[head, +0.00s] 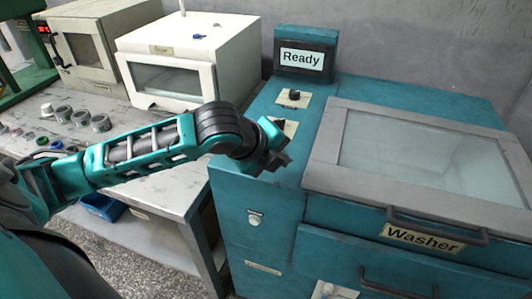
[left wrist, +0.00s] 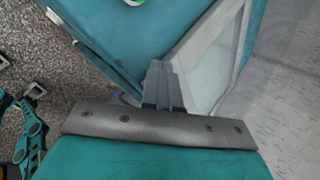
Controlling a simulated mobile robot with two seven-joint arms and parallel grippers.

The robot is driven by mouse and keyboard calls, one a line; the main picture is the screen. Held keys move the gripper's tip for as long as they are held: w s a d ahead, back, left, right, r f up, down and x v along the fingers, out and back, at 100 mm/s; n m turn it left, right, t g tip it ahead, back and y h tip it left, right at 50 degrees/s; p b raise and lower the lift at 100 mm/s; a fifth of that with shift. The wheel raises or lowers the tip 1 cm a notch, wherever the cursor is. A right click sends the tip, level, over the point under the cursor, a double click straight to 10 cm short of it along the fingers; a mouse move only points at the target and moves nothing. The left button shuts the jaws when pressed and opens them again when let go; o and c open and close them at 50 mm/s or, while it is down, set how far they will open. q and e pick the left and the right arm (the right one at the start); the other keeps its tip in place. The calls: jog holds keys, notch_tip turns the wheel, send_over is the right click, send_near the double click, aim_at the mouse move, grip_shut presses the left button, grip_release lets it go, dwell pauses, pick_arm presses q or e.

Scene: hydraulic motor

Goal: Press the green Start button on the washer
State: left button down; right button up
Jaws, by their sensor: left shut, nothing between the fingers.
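The teal washer (head: 280,205) stands at the right in the head view, with a "Washer" label (head: 421,238) on its front. Its display (head: 302,58) reads "Ready". My left gripper (head: 277,158) is above the left part of the washer's top, in front of a pale plate (head: 287,126) that it partly covers. The Start button cannot be made out in the head view. In the left wrist view, a green spot with a white edge (left wrist: 135,2) shows at the top border, cut off. The shut, empty left fingers (left wrist: 163,85) point toward the washer.
A black knob (head: 294,96) sits on the washer's top behind my left gripper. The grey-framed glass lid (head: 322,180) is closed at the right. A white oven-like box (head: 209,38) and several metal parts (head: 81,118) stand on the table (head: 165,178) at the left.

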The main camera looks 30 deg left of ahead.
pick_arm(q)
jog(key=w+a+r+m+y, duration=0.1)
jog(key=w+a+r+m, duration=0.2)
jog(key=a+r+m, duration=0.2)
notch_tip(320, 180, up, 2)
jog(key=shift+w+a+r+t, duration=0.25)
jog(key=shift+a+t, duration=0.15)
jog(key=shift+a, duration=0.7)
notch_tip(320, 180, down, 5)
jog(key=shift+s+r+b, duration=0.1)
jog(key=shift+b, duration=0.5)
jog(key=f+b, duration=0.1)
jog(key=b, duration=0.1)
jog(key=shift+f+b, duration=0.4)
jog(key=shift+f, duration=0.25)
jog(key=shift+f+b, duration=0.35)
jog(key=shift+f, duration=0.55)
